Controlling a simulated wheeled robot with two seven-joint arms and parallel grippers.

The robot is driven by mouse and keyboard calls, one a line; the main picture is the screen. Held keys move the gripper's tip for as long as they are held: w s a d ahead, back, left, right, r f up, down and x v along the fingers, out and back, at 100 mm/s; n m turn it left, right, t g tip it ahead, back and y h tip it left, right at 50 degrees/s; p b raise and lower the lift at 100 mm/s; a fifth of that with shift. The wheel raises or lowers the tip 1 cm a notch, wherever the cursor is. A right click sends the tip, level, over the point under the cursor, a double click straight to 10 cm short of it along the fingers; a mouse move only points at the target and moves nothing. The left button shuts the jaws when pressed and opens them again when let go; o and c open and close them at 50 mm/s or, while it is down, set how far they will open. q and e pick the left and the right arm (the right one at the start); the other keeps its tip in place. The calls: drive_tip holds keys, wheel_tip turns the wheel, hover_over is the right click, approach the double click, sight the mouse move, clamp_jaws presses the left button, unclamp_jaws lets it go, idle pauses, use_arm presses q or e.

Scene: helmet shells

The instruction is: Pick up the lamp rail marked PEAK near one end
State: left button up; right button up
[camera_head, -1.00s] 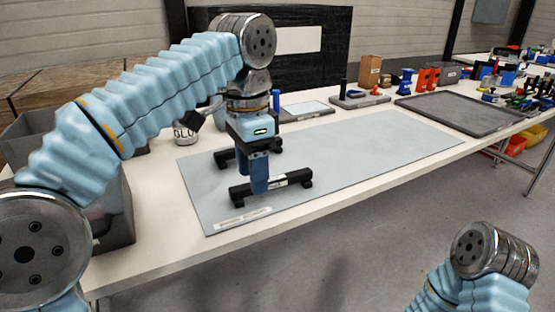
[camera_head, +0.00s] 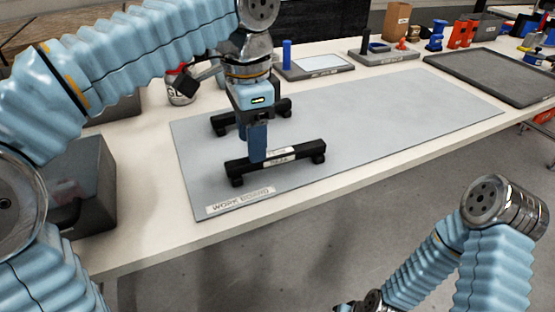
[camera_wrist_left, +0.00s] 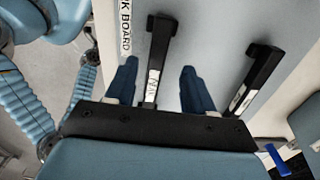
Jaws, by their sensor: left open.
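A black lamp rail (camera_head: 300,153) with a foot at each end and a white label lies near the front left of the grey work mat; its label is too small to read surely. My left gripper (camera_head: 256,157) points down at this rail, left of its label. In the left wrist view, the rail (camera_wrist_left: 163,45) runs between the two blue fingers (camera_wrist_left: 160,88), which stand apart with a gap on each side. A second black rail (camera_head: 222,121) lies behind, partly hidden by the gripper; it also shows in the wrist view (camera_wrist_left: 258,70). My right gripper is out of view.
The grey mat (camera_head: 400,125) is bare to the right. A glue can (camera_head: 181,92) stands behind left, and a dark bin (camera_head: 95,180) is at the left. A shallow dark tray (camera_head: 500,75) and small holders (camera_head: 390,55) stand at the back right.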

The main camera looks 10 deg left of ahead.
sight(277, 161)
use_arm(q)
drive_tip(key=f, duration=0.5)
drive_tip(key=shift+s+b, duration=0.25)
drive_tip(key=shift+b, duration=0.15)
clamp_jaws()
